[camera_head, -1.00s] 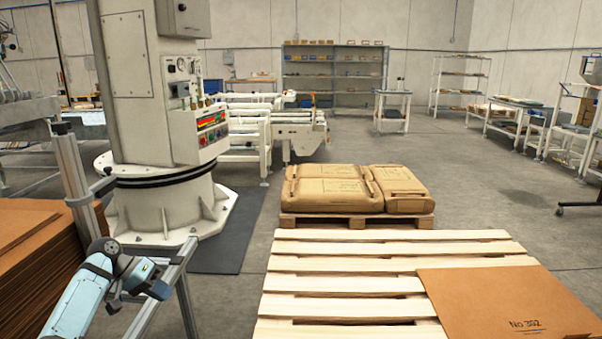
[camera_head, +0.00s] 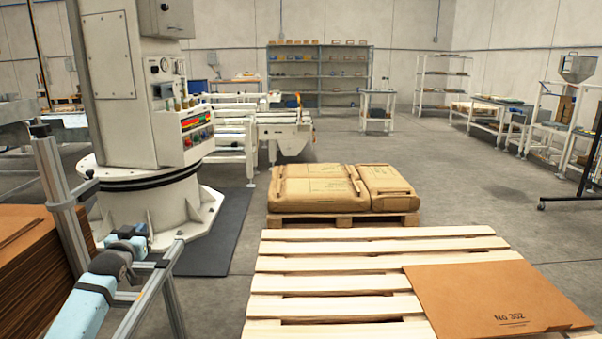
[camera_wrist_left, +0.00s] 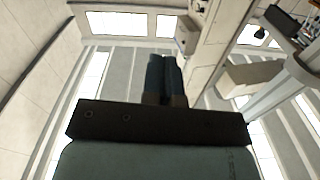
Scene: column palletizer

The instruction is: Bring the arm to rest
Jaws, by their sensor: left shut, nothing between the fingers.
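My left arm (camera_head: 82,308) is light blue and comes in at the lower left of the head view, beside a grey metal frame. Its far end with the left gripper (camera_head: 132,234) looks small and foreshortened there. In the left wrist view the two dark fingers of the left gripper (camera_wrist_left: 165,60) lie side by side, shut, with nothing between them. That view looks toward the ceiling with its bright panels (camera_wrist_left: 120,22). My right gripper is not in view.
A wooden pallet (camera_head: 330,263) with a brown cardboard sheet (camera_head: 480,290) lies in front. Behind it, brown sacks (camera_head: 318,187) rest on another pallet. A white column machine (camera_head: 120,90) stands near my left arm. Stacked cardboard (camera_head: 22,265) is at the left edge.

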